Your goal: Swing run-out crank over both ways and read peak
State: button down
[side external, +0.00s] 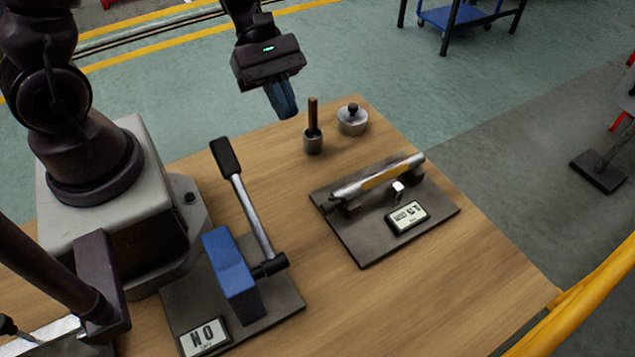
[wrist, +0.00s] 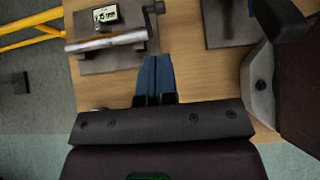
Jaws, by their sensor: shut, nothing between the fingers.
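My gripper (side external: 284,100) is shut and empty, with its blue fingers pointing down above the far edge of the table. The shut fingers (wrist: 155,76) also show in the wrist view. A lever with a black grip (side external: 225,157) and steel rod leans up and back from a pivot beside a blue block (side external: 231,270). Its base plate carries a display (side external: 204,337) reading "NO". A second plate holds a steel shaft with a yellow band (side external: 380,181) and a small display (side external: 407,216), whose text I cannot read surely. My gripper touches neither rig. I cannot tell which part is the run-out crank.
A small cup with a brown-handled tool (side external: 313,130) and a round metal piece with a black knob (side external: 352,119) stand near the far table edge. The wooden table (side external: 440,290) is bare at the front right. A yellow rail (side external: 590,285) runs beyond its right edge.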

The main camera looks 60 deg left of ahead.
aim_at(330, 214)
jog(key=x, duration=1.3)
jog(key=shift+d+f+y, duration=0.1)
jog(key=shift+d+y, duration=0.3)
jog(key=shift+y, duration=0.1)
jog(key=shift+d+f+y, duration=0.15)
jog(key=shift+d+y, duration=0.6)
jog(key=shift+y, duration=0.65)
jog(key=shift+d+f, duration=0.55)
jog(key=shift+d, duration=0.2)
